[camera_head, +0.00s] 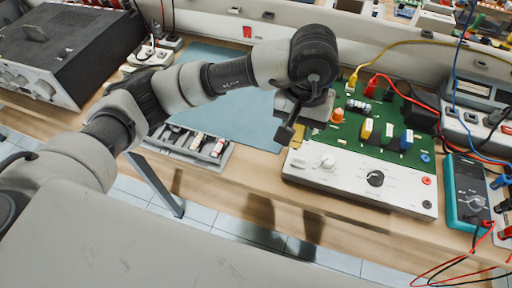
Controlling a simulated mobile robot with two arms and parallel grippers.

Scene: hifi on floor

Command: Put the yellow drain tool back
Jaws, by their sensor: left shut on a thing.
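My left gripper (290,124) hangs over the back left corner of the white-fronted panel of a device with a green circuit board (345,137). No yellow drain tool can be picked out for certain. Small yellow-and-white blocks (367,129) stand on the green board, apart from the gripper. An orange part (337,116) shows just right of the gripper. My right gripper is not in view.
A grey tray (226,157) with small parts lies at the bench's front edge, beside a blue mat (250,128). A teal multimeter (468,195) lies at right. Yellow, red and blue leads cross the right side. A black-and-silver unit (65,55) stands at left.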

